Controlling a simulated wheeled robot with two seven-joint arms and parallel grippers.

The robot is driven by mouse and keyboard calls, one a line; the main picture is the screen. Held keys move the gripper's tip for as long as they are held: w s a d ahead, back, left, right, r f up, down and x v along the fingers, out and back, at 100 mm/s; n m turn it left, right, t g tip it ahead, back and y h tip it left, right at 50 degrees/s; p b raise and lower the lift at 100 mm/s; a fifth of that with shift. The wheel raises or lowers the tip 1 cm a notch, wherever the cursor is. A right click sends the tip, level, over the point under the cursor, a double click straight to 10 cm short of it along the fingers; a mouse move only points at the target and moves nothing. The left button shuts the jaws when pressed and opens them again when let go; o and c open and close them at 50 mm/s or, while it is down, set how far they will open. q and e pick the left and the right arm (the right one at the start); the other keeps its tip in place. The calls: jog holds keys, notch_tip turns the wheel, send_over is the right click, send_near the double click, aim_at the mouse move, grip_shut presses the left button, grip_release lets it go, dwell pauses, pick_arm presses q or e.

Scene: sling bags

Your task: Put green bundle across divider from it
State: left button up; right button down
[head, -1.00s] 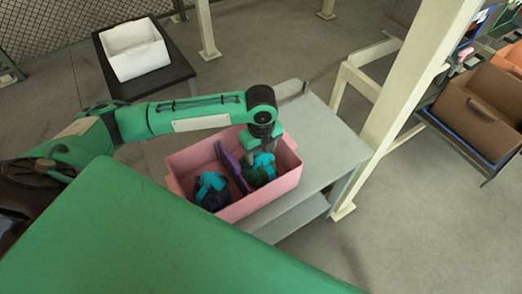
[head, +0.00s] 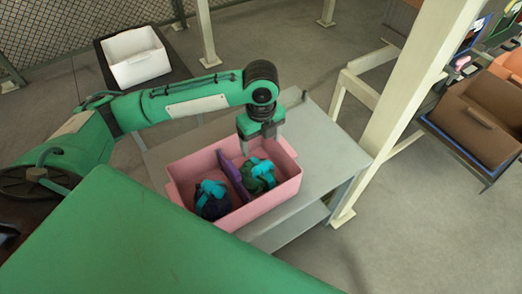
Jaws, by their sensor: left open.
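A pink bin (head: 256,207) stands on a grey table, and a purple divider (head: 232,177) splits it. A green bundle (head: 262,183) with teal straps lies in the right compartment. A dark blue bundle (head: 212,207) with teal straps lies in the left compartment. My left gripper (head: 259,151) is open and empty, pointing down above the right compartment, just behind and above the green bundle and apart from it as far as I can see. My right gripper is not in view.
The grey table (head: 333,160) has free room right of the bin. A white bin (head: 135,57) stands on a dark table at the back left. A cream post (head: 400,110) rises at the right, with brown bins (head: 475,120) on a rack beyond it.

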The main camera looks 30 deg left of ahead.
pick_arm(q)
jog(key=shift+r, duration=1.55)
